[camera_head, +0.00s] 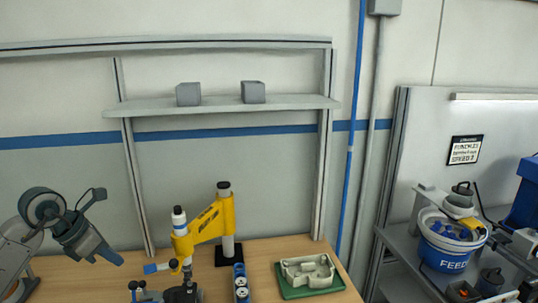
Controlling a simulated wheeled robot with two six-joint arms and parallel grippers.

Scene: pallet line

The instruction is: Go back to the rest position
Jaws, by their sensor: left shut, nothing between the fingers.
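My left gripper (108,256) is at the left of the head view, on a grey arm that comes in from the left edge. Its fingers are together with nothing between them, and they point down and to the right. It is in front of the wall, to the left of the yellow press, and apart from it. My right gripper does not show.
A yellow press (206,222) stands on the wooden bench (262,250). A green tray (310,288) holds a pale moulded part (308,270). A narrow blue holder (241,285) lies between them. Two grey blocks sit on the shelf (222,104). A blue feeder bowl (447,250) is at right.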

